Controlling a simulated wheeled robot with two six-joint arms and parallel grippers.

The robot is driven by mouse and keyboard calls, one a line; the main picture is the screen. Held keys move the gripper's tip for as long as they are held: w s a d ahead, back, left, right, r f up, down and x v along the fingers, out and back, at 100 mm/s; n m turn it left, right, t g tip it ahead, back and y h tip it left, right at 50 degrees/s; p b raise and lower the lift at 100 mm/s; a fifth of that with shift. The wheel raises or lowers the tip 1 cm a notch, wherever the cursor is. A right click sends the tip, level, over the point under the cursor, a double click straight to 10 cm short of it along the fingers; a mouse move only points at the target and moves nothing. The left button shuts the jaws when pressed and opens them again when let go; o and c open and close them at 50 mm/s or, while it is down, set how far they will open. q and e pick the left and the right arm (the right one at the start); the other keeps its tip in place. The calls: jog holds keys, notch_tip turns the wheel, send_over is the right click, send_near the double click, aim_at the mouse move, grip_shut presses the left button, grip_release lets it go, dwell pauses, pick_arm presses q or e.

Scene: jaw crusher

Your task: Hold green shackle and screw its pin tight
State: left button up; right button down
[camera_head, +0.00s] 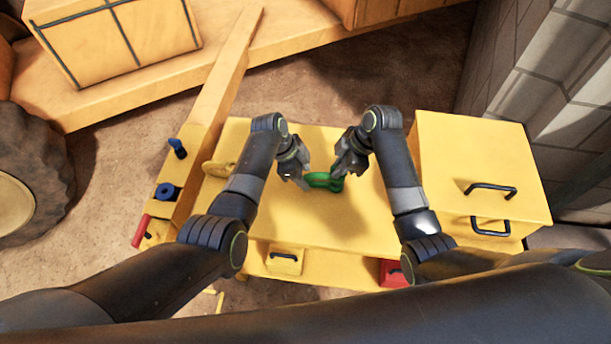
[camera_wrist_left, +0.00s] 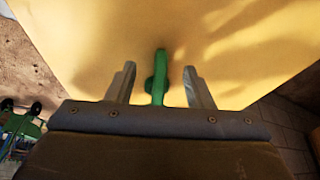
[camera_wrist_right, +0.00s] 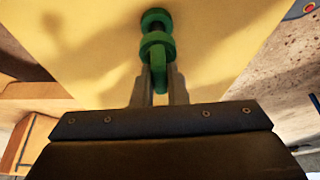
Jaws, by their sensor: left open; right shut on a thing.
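The green shackle (camera_head: 320,181) is between my two grippers, over the middle of the yellow table. My left gripper (camera_head: 303,182) is open. In the left wrist view, a narrow green part of the shackle (camera_wrist_left: 160,78) stands between its spread fingers, with a gap on each side. My right gripper (camera_head: 340,176) is shut on a flat green part, which looks like the head of the pin (camera_wrist_right: 160,78). Two thick green rings of the shackle (camera_wrist_right: 156,40) show just beyond its fingertips. How far the pin is threaded cannot be told.
The yellow table (camera_head: 330,228) is largely bare around the shackle. A yellow cabinet (camera_head: 470,150) with black handles stands at the right. A red box (camera_head: 393,273) is at the table's front. A beam with a blue knob (camera_head: 167,192) and a red handle (camera_head: 140,231) runs along the left.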

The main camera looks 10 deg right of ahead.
pick_arm(q)
jog(key=shift+x, duration=0.95)
grip_shut()
jog(key=shift+s+f, duration=0.1)
dwell(0.7)
